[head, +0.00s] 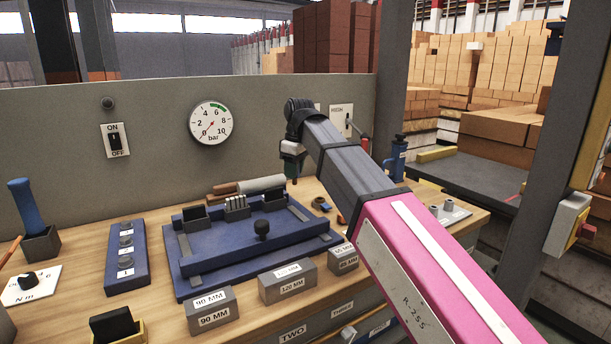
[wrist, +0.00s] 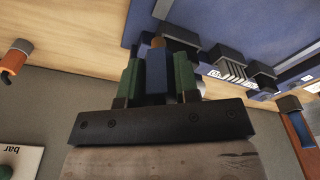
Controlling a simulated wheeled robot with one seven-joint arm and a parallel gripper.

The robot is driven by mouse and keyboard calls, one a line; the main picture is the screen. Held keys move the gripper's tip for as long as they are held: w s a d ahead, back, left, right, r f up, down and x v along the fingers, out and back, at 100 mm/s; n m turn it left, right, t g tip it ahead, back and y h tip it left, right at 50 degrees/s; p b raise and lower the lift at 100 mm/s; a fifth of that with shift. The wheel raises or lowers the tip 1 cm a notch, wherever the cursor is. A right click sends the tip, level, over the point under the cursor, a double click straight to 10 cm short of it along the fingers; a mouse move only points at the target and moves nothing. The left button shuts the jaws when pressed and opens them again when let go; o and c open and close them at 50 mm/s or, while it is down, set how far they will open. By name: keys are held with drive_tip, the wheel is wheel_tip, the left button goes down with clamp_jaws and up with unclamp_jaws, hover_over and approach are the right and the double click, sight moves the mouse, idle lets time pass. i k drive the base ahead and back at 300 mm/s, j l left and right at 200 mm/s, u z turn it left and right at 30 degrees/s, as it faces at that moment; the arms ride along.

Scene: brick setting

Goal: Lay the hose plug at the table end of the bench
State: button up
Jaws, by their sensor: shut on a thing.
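My gripper (wrist: 156,75) has green fingers shut on a narrow blue piece (wrist: 156,72) with a brownish tip. It looks like the hose plug, but the fingers hide its sides. In the head view my gripper (head: 292,165) hangs above the wooden bench (head: 75,265), behind the blue fixture plate and near the grey back panel. The held piece cannot be made out clearly there. The bench's right end (head: 470,215) is partly hidden by my arm.
The blue fixture plate (head: 210,262) fills the bench middle, with labelled grey blocks (head: 287,283) in front. A blue button strip (head: 127,262) lies left. A blue bottle-shaped tool (head: 397,160) stands right, near a grey plate with knobs (head: 455,213). A gauge (head: 211,123) is on the back panel.

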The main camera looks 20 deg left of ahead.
sight(422, 192)
drive_tip(key=k+l, duration=0.2)
drive_tip(key=l, duration=0.2)
drive_tip(key=k+l, duration=0.45)
drive_tip(key=l, duration=0.3)
